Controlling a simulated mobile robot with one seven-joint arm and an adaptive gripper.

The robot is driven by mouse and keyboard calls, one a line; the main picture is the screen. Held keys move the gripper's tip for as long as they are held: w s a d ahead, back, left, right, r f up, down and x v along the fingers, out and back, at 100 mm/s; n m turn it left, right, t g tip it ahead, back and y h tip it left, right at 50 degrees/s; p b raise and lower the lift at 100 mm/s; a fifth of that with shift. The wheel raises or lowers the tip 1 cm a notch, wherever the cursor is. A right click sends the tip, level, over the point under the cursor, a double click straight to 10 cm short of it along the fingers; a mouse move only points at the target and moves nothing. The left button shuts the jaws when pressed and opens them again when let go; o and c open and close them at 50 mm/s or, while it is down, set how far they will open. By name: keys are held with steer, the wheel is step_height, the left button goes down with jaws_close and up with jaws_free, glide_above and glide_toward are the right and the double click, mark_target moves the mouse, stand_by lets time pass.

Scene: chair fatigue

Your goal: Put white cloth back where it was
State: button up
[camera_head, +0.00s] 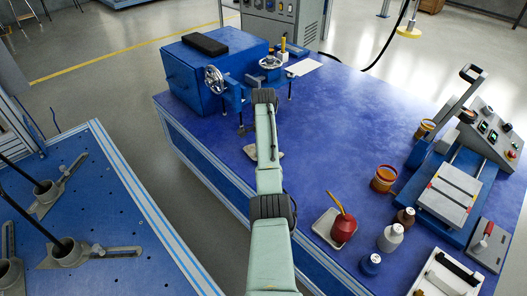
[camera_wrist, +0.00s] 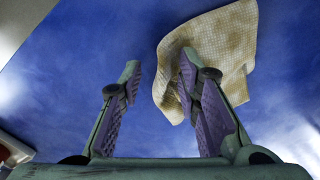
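A crumpled off-white cloth with brownish stains (camera_wrist: 225,40) lies on the blue tabletop in the wrist view. In the head view only a small pale part of it (camera_head: 250,152) shows beside my arm, which hides the rest. My gripper (camera_wrist: 160,66) is open, its two fingers well apart. The right finger overlaps the cloth in the picture, and a cloth edge shows just inside that finger. Bare blue surface shows by the left finger. I cannot tell whether the finger touches the cloth. In the head view my gripper is hidden behind my arm.
A blue vise-like machine (camera_head: 215,65) stands at the table's far left. The table's middle (camera_head: 330,130) is clear.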

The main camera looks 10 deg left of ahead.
steer(key=shift+o, duration=0.9)
